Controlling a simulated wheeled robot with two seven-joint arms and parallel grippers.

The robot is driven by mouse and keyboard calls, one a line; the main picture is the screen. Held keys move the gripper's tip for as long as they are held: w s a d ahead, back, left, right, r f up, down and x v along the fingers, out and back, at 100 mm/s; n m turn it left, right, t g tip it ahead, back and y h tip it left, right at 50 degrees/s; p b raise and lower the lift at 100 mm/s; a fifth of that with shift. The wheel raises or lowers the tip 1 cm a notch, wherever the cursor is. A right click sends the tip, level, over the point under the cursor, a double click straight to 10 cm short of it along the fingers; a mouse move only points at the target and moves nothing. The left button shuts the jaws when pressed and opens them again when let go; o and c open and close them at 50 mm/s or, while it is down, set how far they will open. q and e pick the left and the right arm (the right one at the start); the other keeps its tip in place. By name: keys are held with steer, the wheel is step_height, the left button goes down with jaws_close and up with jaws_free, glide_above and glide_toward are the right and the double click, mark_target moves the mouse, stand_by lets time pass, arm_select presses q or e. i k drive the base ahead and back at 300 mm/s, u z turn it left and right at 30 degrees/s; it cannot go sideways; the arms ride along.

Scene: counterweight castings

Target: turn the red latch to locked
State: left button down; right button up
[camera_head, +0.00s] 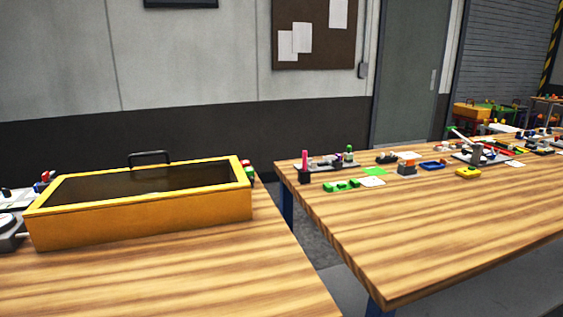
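I cannot make out a red latch for certain. A small red part (247,163) shows behind the right end of a yellow box, partly hidden by it. Another small red part (46,176) shows behind the box's left end, beside something blue. Both are too small to tell what they are or how they are turned. Neither of my grippers is in view.
The open yellow box (150,222) fills much of the left wooden table (200,280); bare wood lies in front of it. A gap separates this table from the right wooden table (440,230), which holds several small objects along its back and has a clear front.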

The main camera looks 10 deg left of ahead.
mark_target(46, 177)
steer(key=u, duration=3.65)
steer(key=i, duration=1.75)
steer(key=z, duration=0.3)
